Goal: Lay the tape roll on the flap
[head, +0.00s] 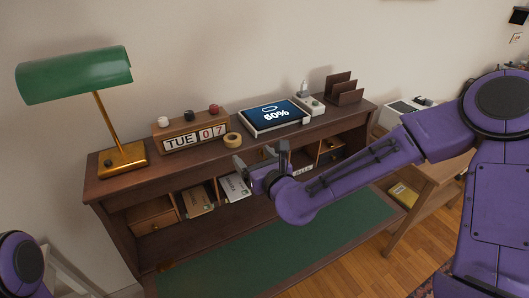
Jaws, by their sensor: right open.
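My right gripper (262,160) is open and empty. In the picture it shows in front of the desk's top edge, to the right of and below the tape roll, apart from it. My left gripper is out of view; only a bit of purple arm shows at the lower left.
A calendar (192,138) reading TUE 07, a green lamp (120,155), a tablet (272,117) showing 60% and a brown rack (344,90) stand on the desk top. Cubbyholes below hold envelopes (235,187). A small wooden table (435,178) stands at right.

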